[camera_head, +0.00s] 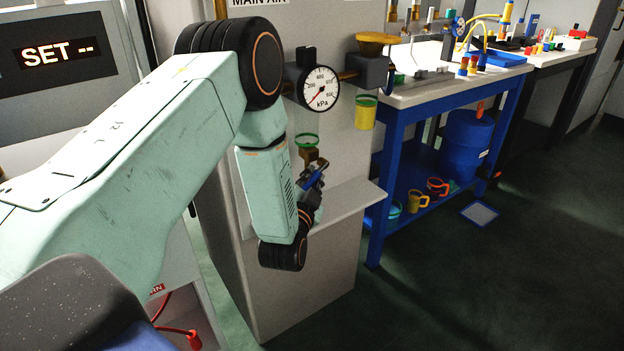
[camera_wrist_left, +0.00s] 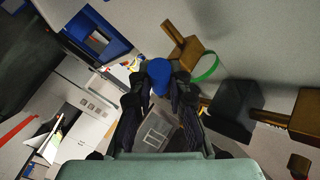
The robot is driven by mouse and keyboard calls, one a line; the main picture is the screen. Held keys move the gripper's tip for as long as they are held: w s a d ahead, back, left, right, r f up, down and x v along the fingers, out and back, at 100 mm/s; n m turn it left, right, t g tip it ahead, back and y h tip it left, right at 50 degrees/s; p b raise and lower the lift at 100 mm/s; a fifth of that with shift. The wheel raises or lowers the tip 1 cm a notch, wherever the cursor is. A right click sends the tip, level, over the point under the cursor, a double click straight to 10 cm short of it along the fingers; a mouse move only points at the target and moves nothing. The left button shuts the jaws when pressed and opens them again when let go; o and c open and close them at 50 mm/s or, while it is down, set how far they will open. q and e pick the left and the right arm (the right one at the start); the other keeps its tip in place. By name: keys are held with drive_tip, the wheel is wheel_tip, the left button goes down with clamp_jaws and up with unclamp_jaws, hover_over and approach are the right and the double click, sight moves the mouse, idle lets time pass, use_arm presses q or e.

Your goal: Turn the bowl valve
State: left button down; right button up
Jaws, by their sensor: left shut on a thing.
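The bowl valve shows in the head view as a brass fitting (camera_head: 308,155) with a green ring (camera_head: 306,139) on top, on the front of the grey cabinet. Its blue handle (camera_head: 313,176) sits just below. My left gripper (camera_head: 314,182) is at this handle, partly hidden by my own wrist. In the left wrist view, the fingers of my left gripper (camera_wrist_left: 160,82) are shut around the rounded blue handle (camera_wrist_left: 158,70). The brass body (camera_wrist_left: 187,48) and green ring (camera_wrist_left: 207,68) are beside it. My right gripper is out of view.
A pressure gauge (camera_head: 320,90) is above the valve, with a yellow cup (camera_head: 366,113) to its right. A grey ledge (camera_head: 345,203) juts out below. A blue workbench (camera_head: 400,100) stands at the right. The dark floor (camera_head: 480,270) in front is mostly clear.

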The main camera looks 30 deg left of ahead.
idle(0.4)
use_arm(q)
drive_tip(key=shift+f+n+b, duration=0.3)
drive_tip(key=shift+f+b, duration=0.1)
drive_tip(key=shift+b, duration=0.15)
drive_tip(key=shift+w+d+n+t+b, duration=0.1)
drive_tip(key=shift+w+n+t+b, duration=0.05)
drive_tip(key=shift+n+t+b, duration=0.4)
drive_tip(key=shift+y, duration=0.3)
drive_tip(key=c, duration=1.3)
unclamp_jaws()
drive_tip(key=v, duration=0.7)
drive_tip(key=shift+d, duration=0.1)
